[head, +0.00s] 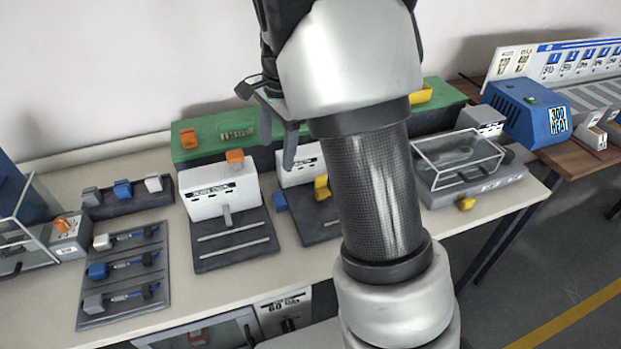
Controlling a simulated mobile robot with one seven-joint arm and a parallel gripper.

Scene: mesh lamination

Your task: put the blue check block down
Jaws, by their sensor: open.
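My gripper (276,128) is open with nothing seen between its fingers, above the table at the upper middle; my arm hides part of it. A small blue block (280,202) sits below it, at the left edge of the right-hand dark plate (318,233). Another blue block (122,190) sits in the middle of a dark rack (129,206) at the left, between a grey block (91,196) and a light block (153,184). I cannot tell which blue block is the check block. My gripper is apart from both.
A white press-like unit (222,193) and a tool panel (124,300) stand left of my arm. Green-topped boxes (215,132) line the back. A clear-lidded unit (462,185) is at the right. Bare table (210,290) shows along the front.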

